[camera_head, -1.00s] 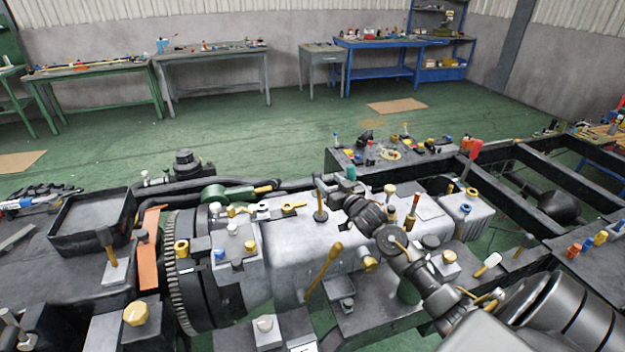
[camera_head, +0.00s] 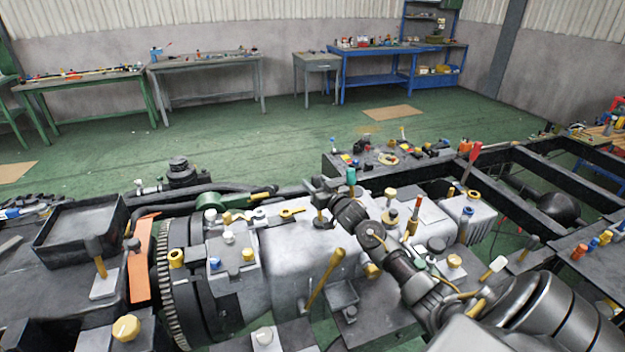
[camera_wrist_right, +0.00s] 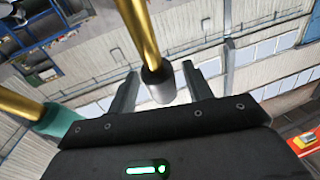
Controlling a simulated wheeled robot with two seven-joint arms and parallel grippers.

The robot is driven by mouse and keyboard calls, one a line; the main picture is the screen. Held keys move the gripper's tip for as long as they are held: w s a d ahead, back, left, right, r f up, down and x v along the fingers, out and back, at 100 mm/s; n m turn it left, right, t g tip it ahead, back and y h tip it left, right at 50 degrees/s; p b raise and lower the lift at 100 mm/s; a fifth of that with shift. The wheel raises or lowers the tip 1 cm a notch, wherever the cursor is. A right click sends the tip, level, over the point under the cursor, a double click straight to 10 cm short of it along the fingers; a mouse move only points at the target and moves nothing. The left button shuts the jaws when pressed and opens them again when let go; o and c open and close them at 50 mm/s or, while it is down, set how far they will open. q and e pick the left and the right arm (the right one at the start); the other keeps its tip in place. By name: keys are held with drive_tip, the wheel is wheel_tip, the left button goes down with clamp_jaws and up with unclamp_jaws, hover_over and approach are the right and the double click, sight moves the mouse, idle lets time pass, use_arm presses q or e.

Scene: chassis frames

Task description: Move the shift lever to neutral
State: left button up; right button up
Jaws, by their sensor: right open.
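My right gripper (camera_head: 324,188) is open over the grey gearbox housing (camera_head: 290,258). Its fingers are around the top of a short upright lever with a gold shaft (camera_head: 320,216), which looks like the shift lever. In the right wrist view, a gold rod with a grey end (camera_wrist_right: 160,84) lies between the two open fingers (camera_wrist_right: 158,88); I cannot tell whether they touch it. A second gold rod with a teal end (camera_wrist_right: 62,122) is left of the fingers there. A teal cap (camera_head: 351,176) also shows beside the gripper in the head view. My left gripper is out of view.
A slanted gold lever (camera_head: 326,264) rises from the housing's near side. An orange-handled lever (camera_head: 414,212) and a red-handled one (camera_head: 474,150) stand to the right. A toothed flywheel (camera_head: 172,290) and an open black tray (camera_head: 80,228) are left. Frame rails lie right.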

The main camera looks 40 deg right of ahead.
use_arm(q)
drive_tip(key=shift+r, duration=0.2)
use_arm(e)
drive_tip(key=shift+w+r, duration=0.1)
drive_tip(key=shift+w, duration=0.75)
